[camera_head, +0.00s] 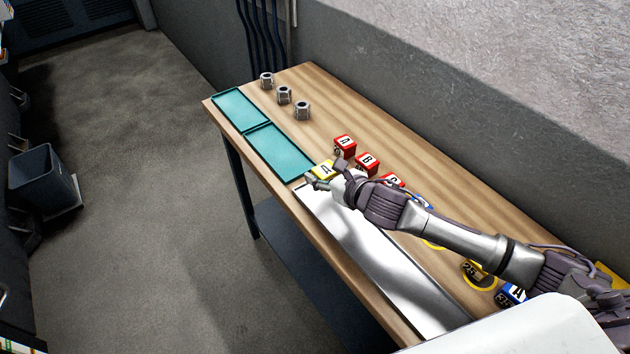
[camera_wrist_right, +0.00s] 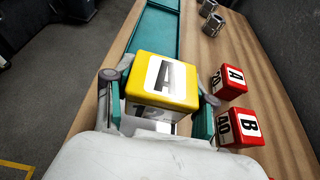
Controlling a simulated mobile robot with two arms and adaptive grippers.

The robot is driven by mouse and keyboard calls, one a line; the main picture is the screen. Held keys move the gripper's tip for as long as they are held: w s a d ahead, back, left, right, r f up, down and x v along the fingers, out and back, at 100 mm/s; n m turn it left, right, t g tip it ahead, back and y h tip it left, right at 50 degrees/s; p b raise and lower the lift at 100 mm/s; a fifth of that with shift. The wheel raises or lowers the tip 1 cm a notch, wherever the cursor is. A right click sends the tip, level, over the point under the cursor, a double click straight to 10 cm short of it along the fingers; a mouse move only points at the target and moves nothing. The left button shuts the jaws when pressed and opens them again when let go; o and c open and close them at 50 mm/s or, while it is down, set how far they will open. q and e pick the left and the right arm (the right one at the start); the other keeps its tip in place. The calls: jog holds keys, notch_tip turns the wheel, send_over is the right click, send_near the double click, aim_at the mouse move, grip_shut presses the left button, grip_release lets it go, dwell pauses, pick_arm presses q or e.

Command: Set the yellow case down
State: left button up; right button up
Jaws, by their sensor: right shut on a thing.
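The yellow case (camera_head: 323,169) has a white label with an A on top. It also shows in the right wrist view (camera_wrist_right: 184,65), between the two fingers. My right gripper (camera_head: 331,174) is shut on it, over the far end of the white panel near the teal trays. I cannot tell whether the case touches the surface below. My left gripper is not in view.
Two teal trays (camera_head: 281,153) lie along the table's left edge, with several metal nuts (camera_head: 284,95) behind. Red cases A (camera_head: 345,144) and B (camera_head: 367,161) stand to the right of the gripper. A white panel (camera_head: 400,285) covers the front. A grey bin (camera_head: 45,180) stands on the floor.

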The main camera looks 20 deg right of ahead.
aim_at(316, 191)
jog(key=shift+w+a+f, duration=0.55)
jog(key=shift+w+a, duration=0.05)
jog(key=shift+w, duration=0.2)
jog(key=shift+w+a+f, duration=0.1)
jog(key=shift+f, duration=0.15)
notch_tip(316, 191, down, 3)
jog(key=shift+f+p, duration=0.15)
jog(key=shift+p, duration=0.2)
jog(key=shift+f, duration=0.2)
jog(key=shift+f, duration=0.15)
jog(key=o, duration=1)
jog(key=shift+c, duration=0.2)
